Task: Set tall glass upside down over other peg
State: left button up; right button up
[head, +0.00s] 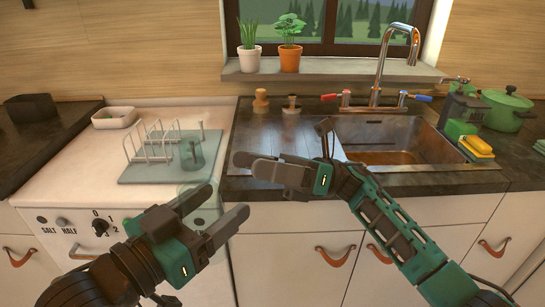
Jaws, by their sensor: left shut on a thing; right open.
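The tall glass (199,193) is clear and faintly green, in front of the stove top's front edge. My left gripper (225,200) is shut on it; the fingers partly cover it, and its exact tilt is hard to tell. The drying rack (135,173) is a grey-blue mat with white wire loops, on the white stove top behind the glass. A clear greenish mug-like glass (191,153) stands on the mat's right part, apparently over a peg. A thin peg (202,130) shows just behind it. My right gripper (251,164) is open and empty over the dark counter.
A sink (410,150) with a tall faucet is at right. Two stoppers or brushes (261,101) stand at the back of the counter. A white dish (114,118) sits behind the rack. Sponges (476,147) and a green pot (505,110) are far right. Potted plants stand on the sill.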

aim_at(195, 185)
jog(key=s+a+n+g+h, duration=0.1)
jog(key=s+a+n+h, duration=0.1)
jog(key=n, duration=0.1)
jog(key=s+a+r+n+g+h, duration=0.1)
jog(key=s+a+n+g+h, duration=0.1)
jog(key=s+a+n, duration=0.1)
jog(key=s+a+n+g+h, duration=0.1)
jog(key=s+a+n+h, duration=0.1)
jog(key=a+h, duration=0.1)
jog(key=shift+s+r+n, duration=0.35)
jog(key=shift+r+n, duration=0.05)
jog(key=shift+c, duration=0.4)
jog(key=shift+w, duration=0.1)
jog(key=c, duration=1.1)
pick_arm(q)
jog(key=o, duration=1.3)
